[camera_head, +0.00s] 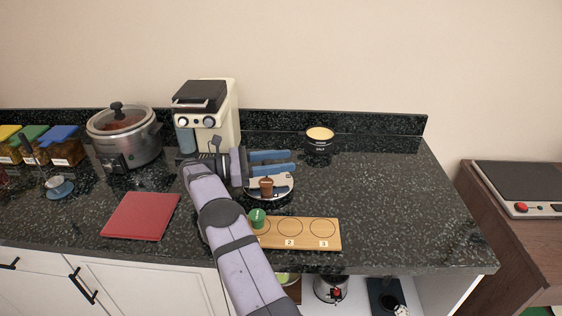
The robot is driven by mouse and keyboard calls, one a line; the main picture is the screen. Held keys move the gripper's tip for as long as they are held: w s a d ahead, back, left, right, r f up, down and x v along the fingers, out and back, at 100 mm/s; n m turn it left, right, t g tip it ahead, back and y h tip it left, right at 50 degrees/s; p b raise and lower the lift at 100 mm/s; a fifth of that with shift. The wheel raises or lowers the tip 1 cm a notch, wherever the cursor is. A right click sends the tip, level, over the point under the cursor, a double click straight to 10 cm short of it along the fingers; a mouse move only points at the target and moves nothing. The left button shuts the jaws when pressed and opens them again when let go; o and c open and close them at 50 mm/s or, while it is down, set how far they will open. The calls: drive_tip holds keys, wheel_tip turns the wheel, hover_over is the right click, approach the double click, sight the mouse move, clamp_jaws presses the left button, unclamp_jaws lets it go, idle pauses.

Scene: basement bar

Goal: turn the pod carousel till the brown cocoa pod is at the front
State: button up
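The pod carousel (288,188) is a small round pale turntable on the dark counter, partly hidden by my gripper. A brown pod (266,187) stands upright on it, towards the near side and slightly left of its middle. My gripper (292,162) reaches in from the left over the carousel's far part. Its two blue fingers lie parallel, pointing right, with a narrow gap between them and nothing clearly visible in it. I cannot tell whether a finger touches the carousel or a pod behind.
A wooden board (306,243) with numbered rings stands in front; a green pod (257,217) is at its left end. A coffee machine (222,110) stands behind left, a bowl (320,139) behind right. A red mat (140,216) lies left. The counter's right side is clear.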

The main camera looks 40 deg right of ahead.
drive_tip(key=shift+w+d+n+t+h, duration=0.15)
drive_tip(key=shift+n+t+h, duration=0.4)
drive_tip(key=shift+t, duration=0.35)
